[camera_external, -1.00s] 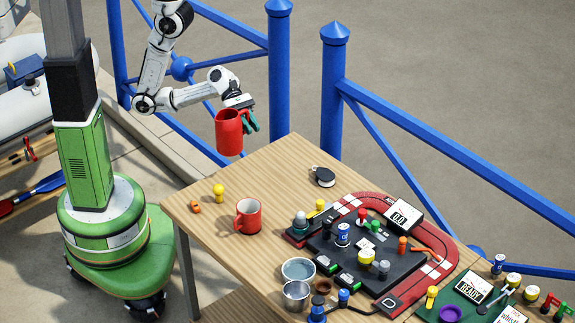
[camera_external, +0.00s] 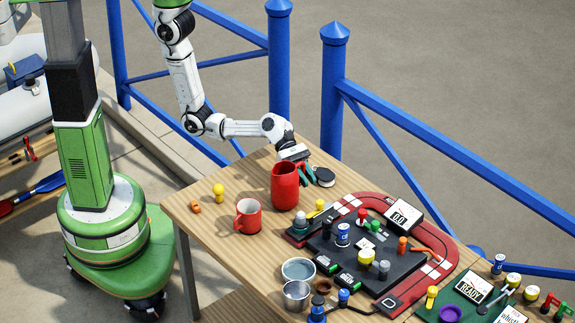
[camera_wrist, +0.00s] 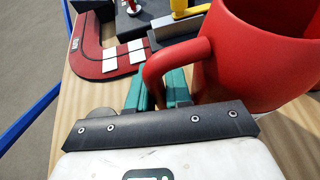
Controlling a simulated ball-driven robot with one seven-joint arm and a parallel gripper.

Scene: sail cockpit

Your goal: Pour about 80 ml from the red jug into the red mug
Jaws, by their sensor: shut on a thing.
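The red jug (camera_external: 285,188) is upright just behind and to the right of the red mug (camera_external: 248,216) in the external view. I cannot tell whether its base touches the table. My gripper (camera_external: 303,174) is shut on the jug's handle from the far right side. In the wrist view the teal fingers (camera_wrist: 160,92) close on the handle of the red jug (camera_wrist: 255,60). The mug stands upright on the wooden table with its handle toward the left; its inside looks pale. The jug's contents are not visible.
A red track and black board (camera_external: 368,250) with several small items fill the table's right part. Two metal cups (camera_external: 296,294) stand in front. A yellow peg (camera_external: 218,192) and an orange piece (camera_external: 195,208) lie left of the mug. A black round item (camera_external: 323,177) is behind the gripper.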

